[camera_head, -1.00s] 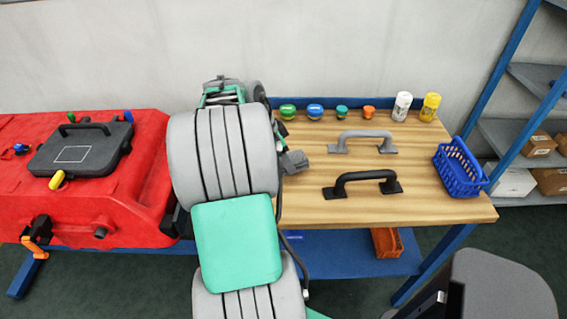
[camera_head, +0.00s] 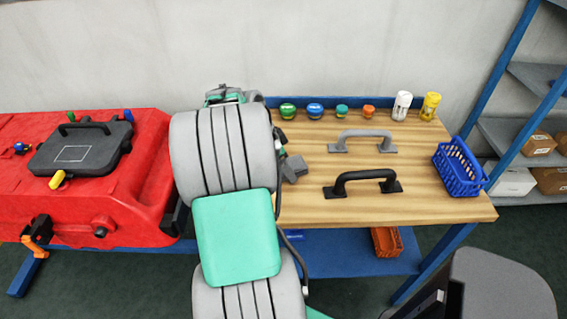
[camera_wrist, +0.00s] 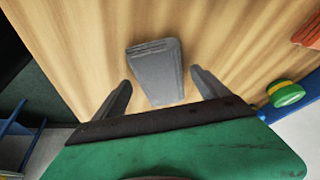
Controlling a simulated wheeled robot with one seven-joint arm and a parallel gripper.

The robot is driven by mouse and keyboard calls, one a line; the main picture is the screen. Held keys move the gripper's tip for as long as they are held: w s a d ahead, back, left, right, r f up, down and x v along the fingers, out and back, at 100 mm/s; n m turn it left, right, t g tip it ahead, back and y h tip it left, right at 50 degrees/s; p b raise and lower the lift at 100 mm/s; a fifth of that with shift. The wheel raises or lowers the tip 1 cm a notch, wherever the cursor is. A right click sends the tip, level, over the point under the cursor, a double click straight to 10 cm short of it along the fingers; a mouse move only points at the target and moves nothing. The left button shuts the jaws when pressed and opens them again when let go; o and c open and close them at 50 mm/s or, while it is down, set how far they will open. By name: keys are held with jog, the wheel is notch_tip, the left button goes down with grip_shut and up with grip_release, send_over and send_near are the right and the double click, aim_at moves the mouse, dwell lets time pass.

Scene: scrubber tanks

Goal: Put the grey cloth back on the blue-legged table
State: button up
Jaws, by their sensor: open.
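The grey cloth (camera_wrist: 154,68) shows in the wrist view as a flat folded piece with layered edges at its far end. It appears to lie on the wooden top of the blue-legged table (camera_wrist: 85,45). My gripper (camera_wrist: 163,88) is open, with one finger on each side of the cloth and a gap on both sides. In the head view my arm hides most of the gripper and the table's left end (camera_head: 430,209). A small grey piece shows beside my arm there; I cannot tell whether it is cloth or gripper.
A black handle (camera_head: 362,183), a grey handle (camera_head: 362,141) and a blue basket (camera_head: 459,167) stand on the table. Several coloured knobs and two bottles line its back edge. A red tank (camera_head: 90,195) with a black lid is at left. A grey chair (camera_head: 503,285) is in front.

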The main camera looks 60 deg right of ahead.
jog(key=v, duration=1.2)
jog(key=w+a+n+t, duration=0.3)
jog(key=w+a+n, duration=0.6)
jog(key=a, duration=0.3)
jog(key=a+f+n+t+y, duration=0.1)
jog(key=a+f+n, duration=0.1)
jog(key=a+n, duration=0.6)
jog(key=a+f+n+t+y, duration=0.2)
jog(key=a+n, duration=0.7)
jog(key=a, duration=1)
jog(key=shift+a, duration=0.2)
jog(key=shift+s, duration=0.15)
